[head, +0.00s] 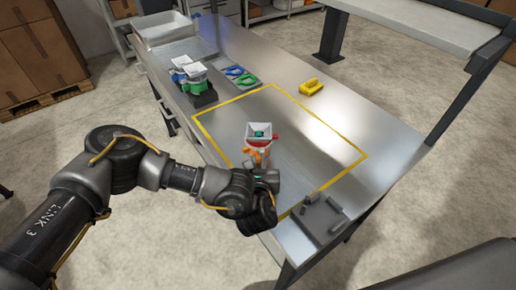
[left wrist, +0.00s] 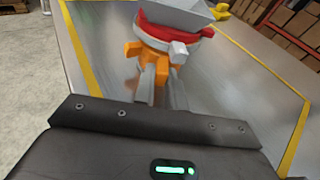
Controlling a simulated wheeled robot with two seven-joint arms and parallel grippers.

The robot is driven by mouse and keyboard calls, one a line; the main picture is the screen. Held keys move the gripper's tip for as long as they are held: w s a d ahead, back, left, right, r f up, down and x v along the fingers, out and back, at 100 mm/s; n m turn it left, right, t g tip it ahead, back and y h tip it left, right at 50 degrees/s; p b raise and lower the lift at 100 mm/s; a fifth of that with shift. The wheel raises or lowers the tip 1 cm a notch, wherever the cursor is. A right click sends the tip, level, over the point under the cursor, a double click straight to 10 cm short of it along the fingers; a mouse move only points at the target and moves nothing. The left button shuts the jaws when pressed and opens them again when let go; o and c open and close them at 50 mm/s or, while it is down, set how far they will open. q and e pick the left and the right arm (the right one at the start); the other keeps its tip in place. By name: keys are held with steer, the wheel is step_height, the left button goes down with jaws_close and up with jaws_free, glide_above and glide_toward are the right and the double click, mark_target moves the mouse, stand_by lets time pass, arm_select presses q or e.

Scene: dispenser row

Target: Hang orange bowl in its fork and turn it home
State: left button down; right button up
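The orange bowl (head: 257,156) stands out over the yellow-outlined part of the table, with a red ring and a pale square hopper (head: 260,130) on top. My left gripper (head: 262,170) is at its near side. In the left wrist view, the two fingers (left wrist: 158,84) close on the lower part of the orange bowl (left wrist: 158,62). Whether the bowl touches the table cannot be told. A grey fixture with upright posts (head: 320,219) stands at the table's near right corner; whether it is the fork is unclear. My right gripper is not in view.
A dark stand (head: 204,99) with green and blue hopper units is at the left edge. Blue and green ring-shaped pieces (head: 240,75) lie on a grey mat behind. A yellow piece (head: 311,88) lies beyond the outline. The outlined area's right side is clear.

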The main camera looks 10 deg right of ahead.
mark_target(259, 145)
arm_select(q)
steer(key=shift+r, duration=0.15)
steer(key=shift+r+p, duration=1.75)
steer(key=shift+r, duration=0.65)
steer(key=shift+s+r, duration=0.1)
steer(key=shift+r, duration=0.2)
steer(key=w+a+r+n+y, duration=0.1)
steer(key=w+a+r, duration=0.1)
steer(key=a+r, duration=0.6)
steer(key=w+a+r+n+y, duration=0.2)
steer(key=w+a+r, duration=0.1)
steer(key=a+r, duration=0.6)
steer(key=shift+a+r+y, duration=0.25)
steer(key=shift+r+y, duration=0.05)
steer(key=shift+r, duration=0.15)
